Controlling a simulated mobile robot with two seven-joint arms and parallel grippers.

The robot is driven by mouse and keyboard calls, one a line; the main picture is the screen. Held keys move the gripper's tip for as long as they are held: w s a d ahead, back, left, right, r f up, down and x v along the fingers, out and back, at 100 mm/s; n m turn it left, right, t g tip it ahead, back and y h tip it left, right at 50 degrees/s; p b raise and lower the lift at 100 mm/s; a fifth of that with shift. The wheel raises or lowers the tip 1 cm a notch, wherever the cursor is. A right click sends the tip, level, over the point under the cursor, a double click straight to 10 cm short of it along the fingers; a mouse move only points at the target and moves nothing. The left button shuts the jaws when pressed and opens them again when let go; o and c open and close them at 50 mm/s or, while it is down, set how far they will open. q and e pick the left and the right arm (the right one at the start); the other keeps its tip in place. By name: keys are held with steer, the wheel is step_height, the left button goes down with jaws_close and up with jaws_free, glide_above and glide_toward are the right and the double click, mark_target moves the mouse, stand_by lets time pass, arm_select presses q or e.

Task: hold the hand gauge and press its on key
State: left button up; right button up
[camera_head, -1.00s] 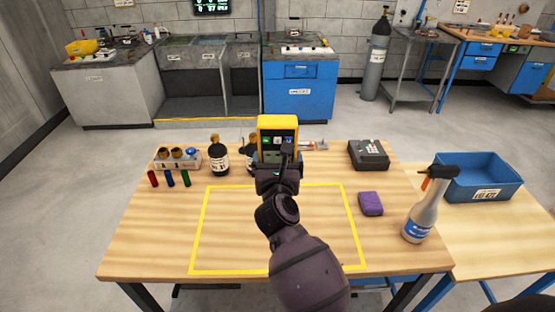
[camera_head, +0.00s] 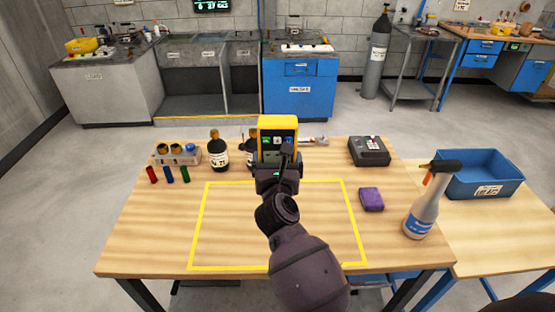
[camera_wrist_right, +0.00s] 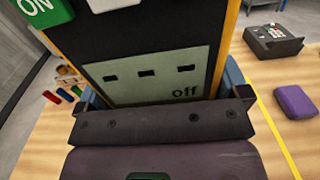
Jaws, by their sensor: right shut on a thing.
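The hand gauge (camera_head: 277,140) is yellow and dark with coloured keys on its face. In the right wrist view the gauge (camera_wrist_right: 150,65) fills the middle, with a grey-green display reading "off". A green key (camera_wrist_right: 42,10) marked "ON" shows at the upper left, partly cut off. The right gripper (camera_wrist_right: 162,115) spans the gauge's lower end. My left gripper is not in view.
Dark bottles (camera_head: 218,150) and a small rack (camera_head: 176,155) stand left of the gauge, with coloured tubes in front. A dark box device (camera_head: 368,151), purple block (camera_head: 371,199), spray bottle (camera_head: 425,208) and blue bin (camera_head: 487,176) are at the right. The yellow-taped area (camera_head: 235,230) is clear beneath my arm.

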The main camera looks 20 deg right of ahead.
steer(key=shift+f+b, duration=1.75)
steer(key=shift+f, duration=0.5)
steer(key=shift+f+b, duration=0.6)
steer(key=shift+f, duration=0.15)
steer(key=shift+f, duration=0.4)
steer(key=shift+f+b, duration=1.15)
steer(key=shift+a+f+b, duration=0.1)
steer(key=shift+f+b, duration=0.3)
steer(key=shift+f, duration=0.15)
steer(key=shift+w+f+b, duration=0.1)
steer(key=shift+f+b, duration=0.25)
steer(key=shift+f+b, duration=0.65)
steer(key=shift+f, duration=0.2)
